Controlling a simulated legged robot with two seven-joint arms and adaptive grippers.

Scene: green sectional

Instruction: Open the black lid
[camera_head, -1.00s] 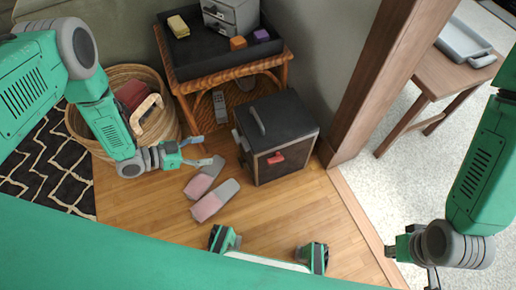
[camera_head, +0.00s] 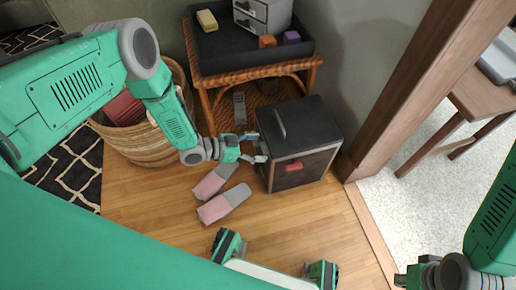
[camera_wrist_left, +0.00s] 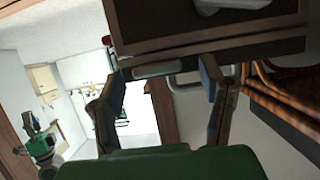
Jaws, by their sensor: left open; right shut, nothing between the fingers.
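The lid lies closed on the box. My left gripper (camera_head: 259,147) is open at the box's left side, its fingertips close to the upper side edge; contact is unclear. In the left wrist view the open fingers (camera_wrist_left: 160,66) point at the box (camera_wrist_left: 210,38), with nothing clearly held between them. My right gripper (camera_head: 406,277) is partly visible at the lower right, away from the box, its fingertips cut off.
A wicker table (camera_head: 254,80) with a black tray stands behind the box. A wicker basket (camera_head: 145,143) is left, near my left arm. Pink slippers (camera_head: 224,203) lie in front. A wooden post (camera_head: 400,95) rises to the right.

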